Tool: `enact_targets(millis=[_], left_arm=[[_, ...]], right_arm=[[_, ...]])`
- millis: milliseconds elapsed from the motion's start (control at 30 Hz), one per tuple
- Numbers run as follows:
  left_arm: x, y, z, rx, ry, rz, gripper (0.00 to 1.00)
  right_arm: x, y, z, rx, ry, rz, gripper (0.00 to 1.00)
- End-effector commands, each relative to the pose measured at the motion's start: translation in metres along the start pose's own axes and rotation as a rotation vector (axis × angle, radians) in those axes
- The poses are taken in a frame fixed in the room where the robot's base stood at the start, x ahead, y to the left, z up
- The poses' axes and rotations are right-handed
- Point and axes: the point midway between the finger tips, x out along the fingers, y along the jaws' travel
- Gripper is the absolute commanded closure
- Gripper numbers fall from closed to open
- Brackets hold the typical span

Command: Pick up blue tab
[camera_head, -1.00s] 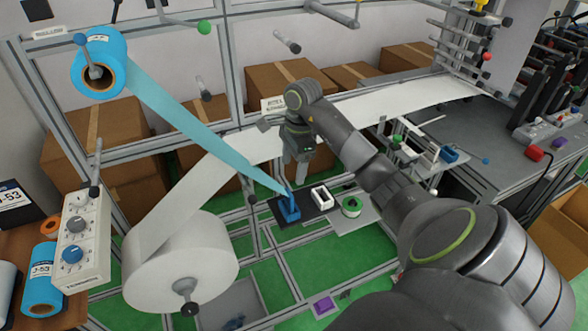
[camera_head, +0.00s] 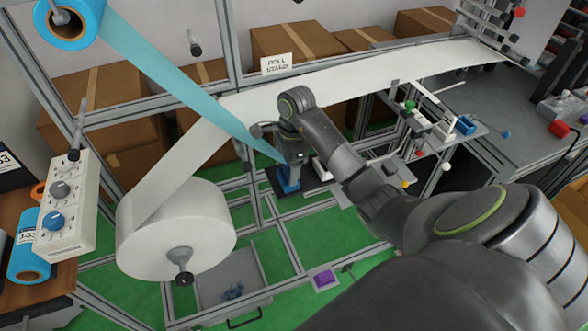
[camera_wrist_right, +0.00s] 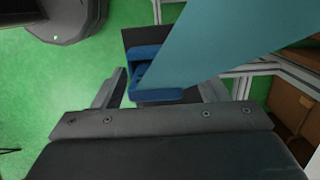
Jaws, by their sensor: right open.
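The blue tab (camera_head: 289,180) sits on a dark plate at the end of the light-blue strip (camera_head: 190,80), low in the middle of the head view. My right gripper (camera_head: 293,162) is right above it, pointing down, and hides part of it. In the right wrist view the blue tab (camera_wrist_right: 150,94) lies between the two open fingers of the right gripper (camera_wrist_right: 160,92). The light-blue strip (camera_wrist_right: 235,45) covers the tab's right part. I cannot tell whether the fingers touch the tab. My left gripper is not in view.
A large white roll (camera_head: 165,235) stands at the lower left, and its white web (camera_head: 370,80) runs across to the right. A knob panel (camera_head: 65,205) is at the left. Metal frame bars surround the plate. A purple piece (camera_head: 323,279) lies lower in front.

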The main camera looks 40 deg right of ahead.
Motion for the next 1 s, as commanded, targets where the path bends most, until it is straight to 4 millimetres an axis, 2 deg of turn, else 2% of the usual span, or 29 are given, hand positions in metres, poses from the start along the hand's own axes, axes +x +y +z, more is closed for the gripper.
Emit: enact_targets(millis=[200,567,833,1000], left_arm=[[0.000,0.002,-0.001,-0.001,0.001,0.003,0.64],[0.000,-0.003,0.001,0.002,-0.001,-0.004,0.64],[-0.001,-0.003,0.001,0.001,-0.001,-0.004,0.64],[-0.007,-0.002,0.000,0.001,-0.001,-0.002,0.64]], right_arm=[[0.000,0.000,0.001,-0.001,0.000,0.000,0.34],[0.000,0.000,0.000,0.000,0.000,0.000,0.81],[-0.001,0.000,0.000,0.000,0.000,0.001,0.81],[-0.015,0.000,0.002,0.000,0.000,0.000,0.81]])
